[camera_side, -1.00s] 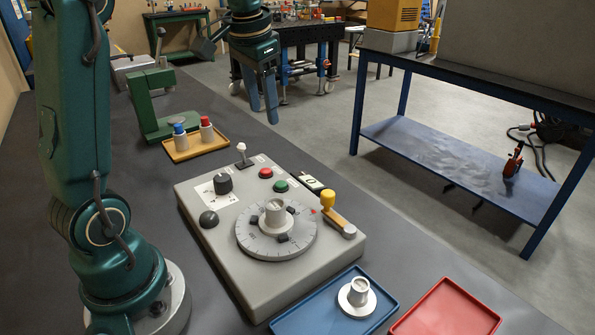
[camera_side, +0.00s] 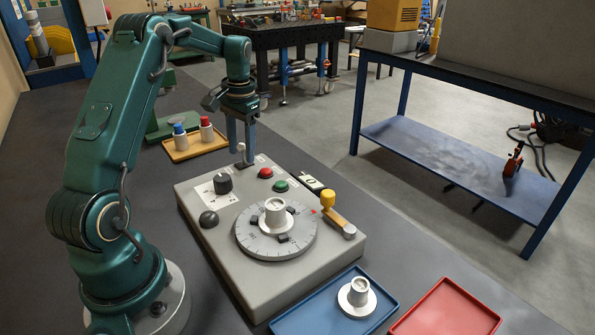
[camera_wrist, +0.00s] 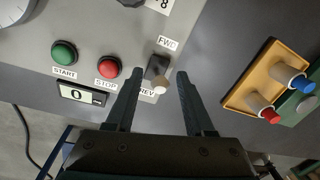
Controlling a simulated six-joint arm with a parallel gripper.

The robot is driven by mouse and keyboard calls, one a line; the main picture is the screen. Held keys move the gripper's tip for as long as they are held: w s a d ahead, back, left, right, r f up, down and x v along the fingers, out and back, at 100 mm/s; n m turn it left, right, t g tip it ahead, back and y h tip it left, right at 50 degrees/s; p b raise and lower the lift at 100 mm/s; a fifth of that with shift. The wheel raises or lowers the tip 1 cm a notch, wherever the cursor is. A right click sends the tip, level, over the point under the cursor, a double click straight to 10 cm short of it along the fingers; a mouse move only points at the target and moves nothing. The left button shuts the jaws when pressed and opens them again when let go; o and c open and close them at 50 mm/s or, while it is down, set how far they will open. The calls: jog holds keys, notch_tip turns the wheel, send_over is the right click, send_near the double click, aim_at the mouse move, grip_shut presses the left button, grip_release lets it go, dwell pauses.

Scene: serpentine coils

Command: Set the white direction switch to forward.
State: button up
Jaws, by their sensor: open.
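The white direction switch (camera_side: 241,148) stands at the far edge of the grey control box. In the wrist view its white-tipped lever (camera_wrist: 160,90) rises from a dark base, with the FWD label (camera_wrist: 167,43) above and the REV label (camera_wrist: 147,92) below. The tip lies toward the REV side. My gripper (camera_side: 241,155) is open and points down at the switch. In the wrist view my gripper (camera_wrist: 159,74) has one finger on each side of the lever, with visible gaps. I cannot tell whether a finger touches it.
The grey box (camera_side: 210,255) also carries a red stop button (camera_side: 265,173), a green start button (camera_side: 280,186), dark knobs and a large dial (camera_side: 255,242). An orange tray (camera_side: 181,157) with red- and blue-topped parts is close behind. Blue and red trays lie in front.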

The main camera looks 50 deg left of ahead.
jog(key=shift+f, duration=0.1)
grip_shut()
jog(key=shift+s+t, duration=0.15)
jog(key=shift+t, duration=0.15)
jog(key=shift+s+f+t, duration=0.1)
jog(key=shift+s+t, duration=0.2)
jog(key=shift+t, duration=0.45)
jog(key=shift+s+t, duration=0.25)
jog(key=shift+t, duration=0.5)
grip_release()
